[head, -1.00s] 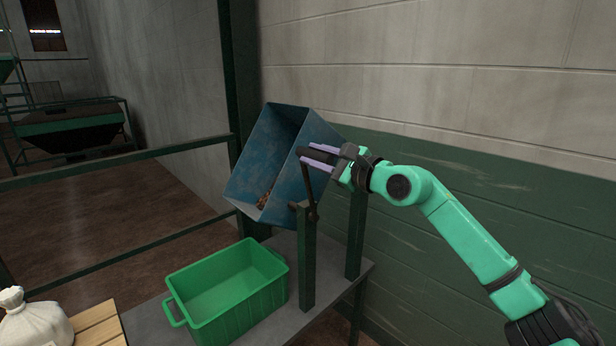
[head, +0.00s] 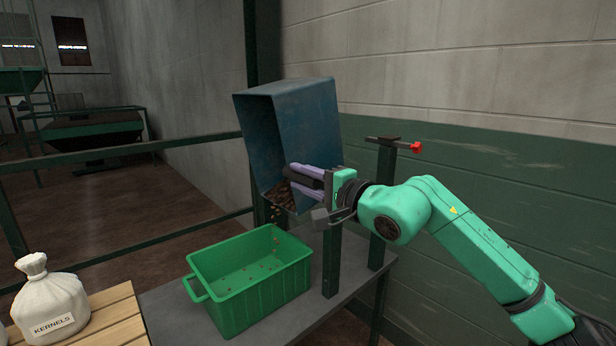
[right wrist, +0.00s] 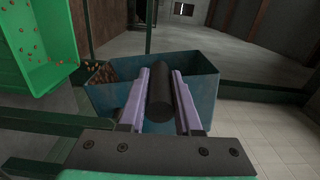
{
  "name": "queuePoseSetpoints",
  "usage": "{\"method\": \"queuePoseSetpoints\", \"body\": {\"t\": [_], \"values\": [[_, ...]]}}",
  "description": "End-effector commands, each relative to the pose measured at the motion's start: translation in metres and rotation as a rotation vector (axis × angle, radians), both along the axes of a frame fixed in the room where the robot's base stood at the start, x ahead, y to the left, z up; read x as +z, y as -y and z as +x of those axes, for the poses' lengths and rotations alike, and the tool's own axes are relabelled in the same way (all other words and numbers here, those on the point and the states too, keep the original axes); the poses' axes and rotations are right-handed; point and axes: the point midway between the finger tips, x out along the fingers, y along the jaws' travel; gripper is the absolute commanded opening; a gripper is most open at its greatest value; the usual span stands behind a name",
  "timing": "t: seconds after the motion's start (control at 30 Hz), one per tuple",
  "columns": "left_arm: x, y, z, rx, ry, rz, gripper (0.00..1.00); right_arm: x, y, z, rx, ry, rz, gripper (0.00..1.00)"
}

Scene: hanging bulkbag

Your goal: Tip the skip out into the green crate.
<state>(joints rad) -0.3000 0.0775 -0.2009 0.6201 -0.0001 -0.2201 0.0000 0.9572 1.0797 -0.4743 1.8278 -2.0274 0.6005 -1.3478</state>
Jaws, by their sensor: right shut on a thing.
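The blue skip (head: 305,130) is tipped far over on its stand, its mouth facing left and down above the green crate (head: 265,305). Brown kernels (head: 281,197) lie at the skip's lower lip, and a few are scattered inside the crate. My right gripper (head: 296,178) is at the skip's near side. In the right wrist view its lilac fingers lie on both sides of a black handle bar (right wrist: 160,95), shut on it. The skip (right wrist: 205,85) and the crate (right wrist: 40,45) also show there. My left gripper is not in view.
The crate stands on a grey table (head: 180,310) below the skip. A green post (head: 332,262) and another with a red-tipped lever (head: 415,147) stand beside it. A white sack marked KERNELS (head: 50,300) sits on wooden slats at the left. A green rail crosses behind.

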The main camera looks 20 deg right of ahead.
Motion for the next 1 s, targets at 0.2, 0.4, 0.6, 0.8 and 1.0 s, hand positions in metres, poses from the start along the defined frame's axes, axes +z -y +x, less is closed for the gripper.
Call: {"method": "queuePoseSetpoints", "body": {"t": [0.2, 0.4, 0.6, 0.8, 1.0], "values": [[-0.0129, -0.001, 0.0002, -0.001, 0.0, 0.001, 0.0, -0.0159, -0.0048, -0.0015, 0.0, 0.016, -0.06, 0.0], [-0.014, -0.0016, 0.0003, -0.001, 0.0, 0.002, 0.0, -0.0178, -0.0058, -0.0018, -0.001, 0.023, -0.076, 0.0], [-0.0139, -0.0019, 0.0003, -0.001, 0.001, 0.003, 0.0, -0.0189, -0.006, -0.0016, 0.0, 0.02, -0.077, 0.0], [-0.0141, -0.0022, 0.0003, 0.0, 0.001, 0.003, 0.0, -0.0192, -0.006, -0.0015, 0.0, 0.02, -0.076, 0.62], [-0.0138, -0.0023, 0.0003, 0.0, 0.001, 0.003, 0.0, -0.0165, -0.0057, -0.0018, -0.001, 0.024, -0.074, 0.62]]}}
